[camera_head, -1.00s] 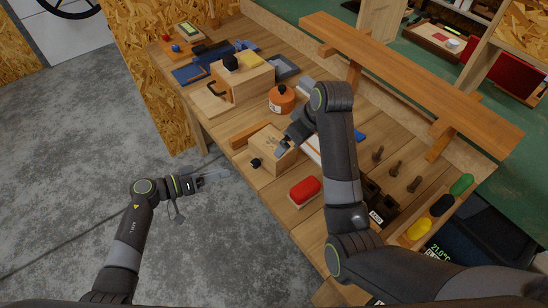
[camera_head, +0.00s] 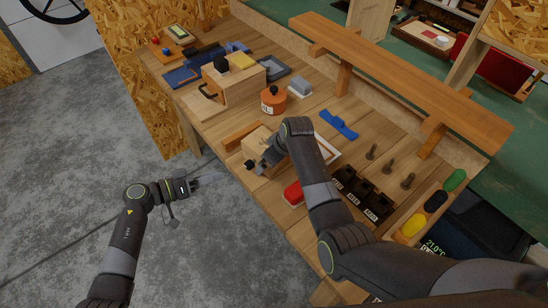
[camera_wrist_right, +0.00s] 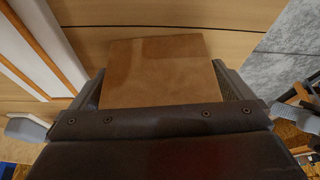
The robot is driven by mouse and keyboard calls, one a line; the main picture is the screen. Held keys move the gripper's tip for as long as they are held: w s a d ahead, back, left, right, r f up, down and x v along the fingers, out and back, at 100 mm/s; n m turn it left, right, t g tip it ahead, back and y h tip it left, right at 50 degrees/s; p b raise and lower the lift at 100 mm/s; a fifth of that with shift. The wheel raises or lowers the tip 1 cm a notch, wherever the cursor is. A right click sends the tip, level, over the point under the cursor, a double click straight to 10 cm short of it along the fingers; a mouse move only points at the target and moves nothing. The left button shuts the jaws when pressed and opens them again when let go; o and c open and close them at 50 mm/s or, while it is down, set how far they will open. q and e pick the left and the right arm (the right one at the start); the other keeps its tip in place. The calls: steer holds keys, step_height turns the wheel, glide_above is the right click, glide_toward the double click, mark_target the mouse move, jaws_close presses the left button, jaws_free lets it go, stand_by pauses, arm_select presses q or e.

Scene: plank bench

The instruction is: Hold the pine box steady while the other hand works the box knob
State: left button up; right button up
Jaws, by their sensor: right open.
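The pine box (camera_head: 252,143) sits near the front edge of the bench, with its black box knob (camera_head: 249,165) on the side facing the edge. My right gripper (camera_head: 264,163) points down at the box, and its arm hides part of it. In the right wrist view the box (camera_wrist_right: 155,65) lies between the spread fingers of that gripper (camera_wrist_right: 162,95); whether they touch it I cannot tell. My left gripper (camera_head: 212,181) is off the bench over the floor, left of the knob and apart from it; its thin fingers are too small to read.
A larger wooden box with a black handle (camera_head: 238,85) and an orange canister (camera_head: 273,100) stand behind. A red-topped block (camera_head: 292,193), a white frame (camera_head: 328,149) and black bins (camera_head: 360,193) lie to the right. A raised plank shelf (camera_head: 400,80) runs along the back.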

steer(key=shift+f, duration=0.1)
steer(key=c, duration=1.1)
steer(key=shift+o, duration=0.2)
steer(key=o, duration=1.1)
steer(key=shift+c, duration=0.2)
steer(key=v, duration=1.2)
